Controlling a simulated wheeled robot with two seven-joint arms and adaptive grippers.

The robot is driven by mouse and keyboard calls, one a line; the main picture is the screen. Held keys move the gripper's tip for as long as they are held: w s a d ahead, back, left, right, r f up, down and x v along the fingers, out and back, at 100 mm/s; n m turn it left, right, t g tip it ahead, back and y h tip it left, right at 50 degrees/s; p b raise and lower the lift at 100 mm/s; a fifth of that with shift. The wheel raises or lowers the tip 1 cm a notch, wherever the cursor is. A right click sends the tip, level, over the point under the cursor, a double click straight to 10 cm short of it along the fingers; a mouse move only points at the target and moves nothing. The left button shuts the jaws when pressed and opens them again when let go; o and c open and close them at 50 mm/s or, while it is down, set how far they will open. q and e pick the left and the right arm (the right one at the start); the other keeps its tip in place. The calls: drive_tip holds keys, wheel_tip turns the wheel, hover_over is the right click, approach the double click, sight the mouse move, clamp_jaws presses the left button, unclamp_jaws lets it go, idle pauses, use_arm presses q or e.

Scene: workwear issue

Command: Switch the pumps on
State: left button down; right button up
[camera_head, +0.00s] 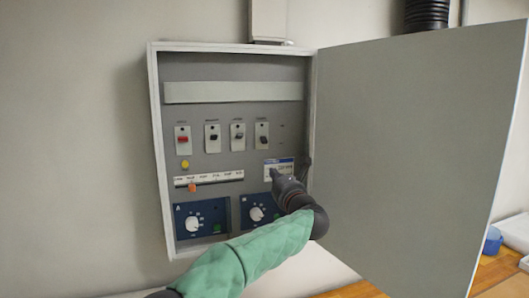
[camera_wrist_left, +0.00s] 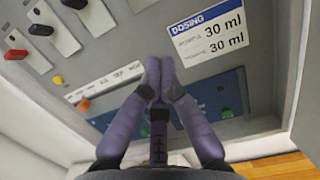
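An open grey cabinet (camera_head: 230,104) on the wall holds the controls. A red-levered switch (camera_head: 183,139) is at the left of a row. Black-levered switches (camera_head: 213,136), (camera_head: 237,136) and (camera_head: 262,138) follow to its right. Their captions are too small to read. Below are two blue panels (camera_head: 181,211) and (camera_head: 247,226) with white dials; a green button (camera_head: 217,229) shows on the left one. My left gripper (camera_head: 274,174) is shut and empty, its tips together (camera_wrist_left: 161,72) below the row, in front of the lower right area. My right gripper is out of view.
A yellow button (camera_head: 185,165) and a scale strip with an orange slider (camera_head: 192,187) sit at the left. The open door (camera_head: 415,150) bounds the right side.

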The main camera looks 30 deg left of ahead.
sight(263, 148)
use_arm(q)
drive_tip(key=shift+s+d, duration=0.1)
drive_tip(key=shift+d, duration=0.05)
drive_tip(key=p+x, duration=0.4)
drive_tip(key=x, duration=0.6)
drive_tip(key=r, duration=0.1)
drive_tip(key=p, duration=0.1)
drive_tip(key=d+r, duration=0.1)
drive_tip(key=shift+s+r, duration=0.4)
drive_tip(key=shift+s+d+r+p, duration=0.15)
drive_tip(key=shift+s+r+p, duration=0.1)
drive_tip(key=shift+r+p, duration=0.1)
drive_tip(key=shift+w+f, duration=0.1)
drive_tip(key=shift+w, duration=0.05)
